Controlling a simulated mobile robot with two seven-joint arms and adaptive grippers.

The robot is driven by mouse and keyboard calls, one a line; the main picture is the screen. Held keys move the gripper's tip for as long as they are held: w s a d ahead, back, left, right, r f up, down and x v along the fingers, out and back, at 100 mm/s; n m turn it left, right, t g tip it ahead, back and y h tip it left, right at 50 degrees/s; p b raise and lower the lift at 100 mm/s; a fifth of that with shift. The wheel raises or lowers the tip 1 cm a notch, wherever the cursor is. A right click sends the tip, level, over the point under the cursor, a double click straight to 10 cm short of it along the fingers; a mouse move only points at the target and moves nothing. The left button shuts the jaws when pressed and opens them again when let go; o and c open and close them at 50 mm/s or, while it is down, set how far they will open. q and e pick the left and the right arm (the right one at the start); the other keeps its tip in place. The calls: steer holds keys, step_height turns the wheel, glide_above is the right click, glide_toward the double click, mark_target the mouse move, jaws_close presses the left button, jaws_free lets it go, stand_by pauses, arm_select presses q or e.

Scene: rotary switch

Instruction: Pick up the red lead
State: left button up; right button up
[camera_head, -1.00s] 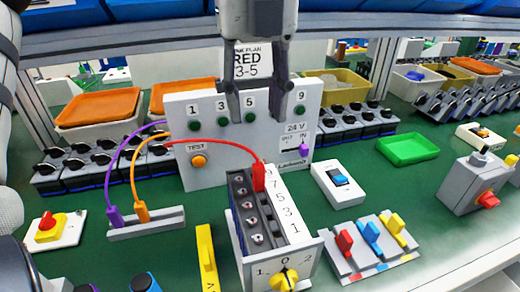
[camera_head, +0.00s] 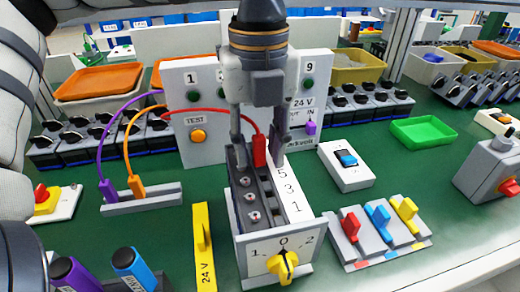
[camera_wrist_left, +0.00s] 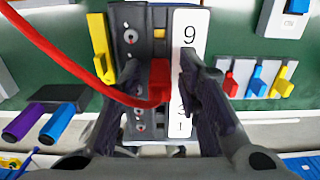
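The red lead's plug (camera_head: 260,151) stands upright in the far part of the grey rotary switch block (camera_head: 255,240), and its red cable arcs left to the test panel (camera_head: 200,135). My left gripper (camera_head: 259,148) points down over the plug with one finger on each side. It is open, with visible gaps beside the plug. In the left wrist view the red plug (camera_wrist_left: 158,82) sits between the two fingers (camera_wrist_left: 160,72), and the cable runs to the upper left. The yellow knob (camera_head: 283,264) is on the block's front. My right gripper is not in view.
Purple (camera_head: 108,190) and orange (camera_head: 137,187) leads stand in a grey holder at left. A yellow 24 V piece (camera_head: 203,245) lies left of the block. A blue-switch box (camera_head: 346,165) and coloured levers (camera_head: 380,230) stand at right. Green table shows between them.

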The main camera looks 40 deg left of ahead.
mark_target(259, 137)
arm_select(q)
jaws_close()
steer(key=shift+r, duration=0.3)
step_height(259, 137, up, 3)
steer(key=shift+r+p, duration=0.1)
steer(key=shift+p, duration=0.55)
steer(key=s+d+r+p, duration=0.3)
steer(key=s+d+r, duration=0.6)
steer(key=r, duration=0.3)
steer(key=shift+d+p, duration=0.35)
steer(key=shift+d, duration=0.4)
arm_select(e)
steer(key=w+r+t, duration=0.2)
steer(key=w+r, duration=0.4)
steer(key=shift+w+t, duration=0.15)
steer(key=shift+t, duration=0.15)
arm_select(q)
steer(key=shift+r, duration=0.1)
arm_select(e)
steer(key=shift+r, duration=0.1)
